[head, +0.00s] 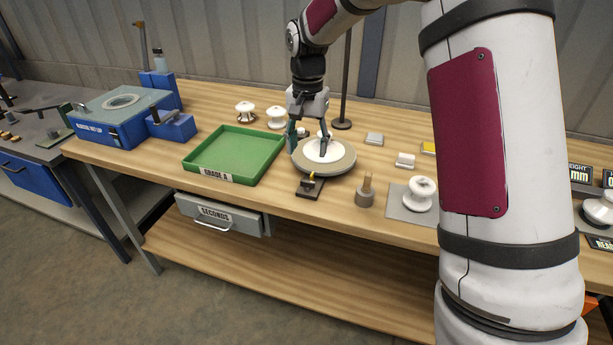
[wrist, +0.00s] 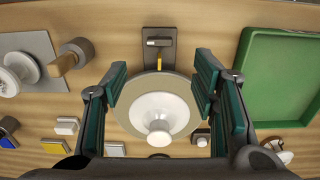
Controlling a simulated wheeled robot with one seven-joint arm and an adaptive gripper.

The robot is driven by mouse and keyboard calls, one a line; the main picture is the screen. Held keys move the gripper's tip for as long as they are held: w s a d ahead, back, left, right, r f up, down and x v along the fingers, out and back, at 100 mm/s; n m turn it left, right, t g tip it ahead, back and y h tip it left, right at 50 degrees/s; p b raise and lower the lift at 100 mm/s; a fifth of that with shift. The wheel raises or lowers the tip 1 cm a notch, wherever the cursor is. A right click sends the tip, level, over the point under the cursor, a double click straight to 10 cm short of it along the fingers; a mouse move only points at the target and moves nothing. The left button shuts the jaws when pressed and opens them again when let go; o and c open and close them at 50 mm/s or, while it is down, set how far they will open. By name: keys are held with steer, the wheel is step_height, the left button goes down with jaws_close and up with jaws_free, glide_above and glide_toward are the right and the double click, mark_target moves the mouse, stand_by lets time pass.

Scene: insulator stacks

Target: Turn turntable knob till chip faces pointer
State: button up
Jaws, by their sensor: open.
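The round grey-beige turntable (head: 342,164) stands on the bench and carries a white insulator (head: 322,154). The insulator's disc and top button show in the wrist view (wrist: 158,138). The pointer (head: 311,177), with a yellow tip, stands on a dark base at the turntable's front edge; it is at the top in the wrist view (wrist: 157,60). I cannot make out a chip. A small dark-and-white piece (wrist: 201,138) near the rim may be the knob.
A green tray (head: 236,152) lies left of the turntable. A wooden-topped peg (head: 366,190) and another white insulator (head: 420,193) on a grey plate stand to the right. Two insulators (head: 246,112) (head: 277,117) and small blocks (head: 374,138) are behind. A blue fixture (head: 118,118) stands far left.

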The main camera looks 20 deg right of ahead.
mark_target(308, 181)
step_height(308, 181, down, 10)
steer(key=shift+f+p, duration=0.25)
steer(key=shift+p, duration=0.25)
steer(key=shift+c, duration=0.5)
steer(key=c, duration=1.1)
